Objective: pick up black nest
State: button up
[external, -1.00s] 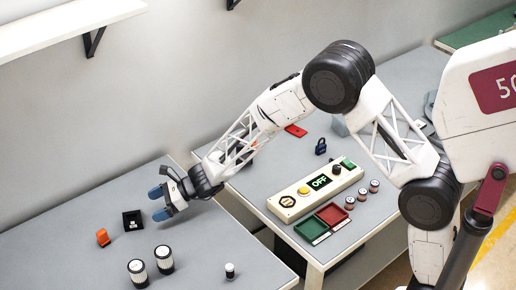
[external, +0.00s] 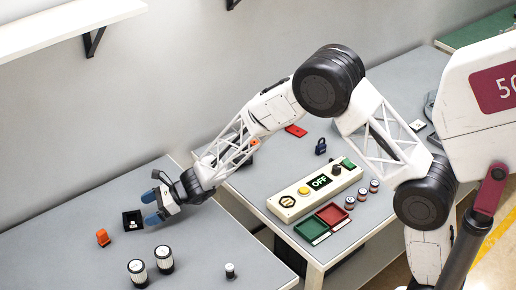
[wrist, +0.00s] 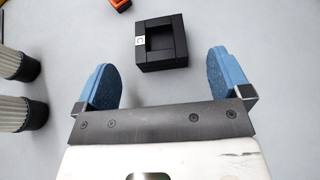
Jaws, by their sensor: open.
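The black nest (external: 132,219) is a square black block with a recess, sitting on the left grey table. My gripper (external: 151,207) has blue finger pads and is open and empty, just right of the nest in the external view. In the wrist view my gripper (wrist: 163,75) has its two blue fingers spread wider than the nest.
An orange part (external: 103,237) stands left of the nest. Two white-and-black cylinders (external: 137,272) and a small black-and-white piece (external: 230,271) stand toward the table's front. A control box (external: 315,190) reading OFF sits on the right table, beside green and red trays (external: 311,230).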

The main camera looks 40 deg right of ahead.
aim_at(138, 217)
jog(key=shift+x, duration=2.6)
jog(key=c, duration=1.1)
jog(key=shift+r, duration=0.15)
jog(key=shift+r, duration=0.9)
jog(key=shift+s+d+r, duration=0.15)
jog(key=shift+s+r, duration=0.15)
jog(key=shift+r, duration=0.5)
jog(key=s+d, duration=0.2)
jog(key=s, duration=0.2)
jog(key=s+d+r, duration=0.1)
jog(key=s+d, duration=0.2)
jog(key=s, duration=0.2)
jog(key=s+d, duration=0.2)
jog(key=s, duration=0.2)
jog(key=shift+s+d+r, duration=0.15)
jog(key=shift+s+d, duration=0.1)
jog(key=shift+d, duration=0.05)
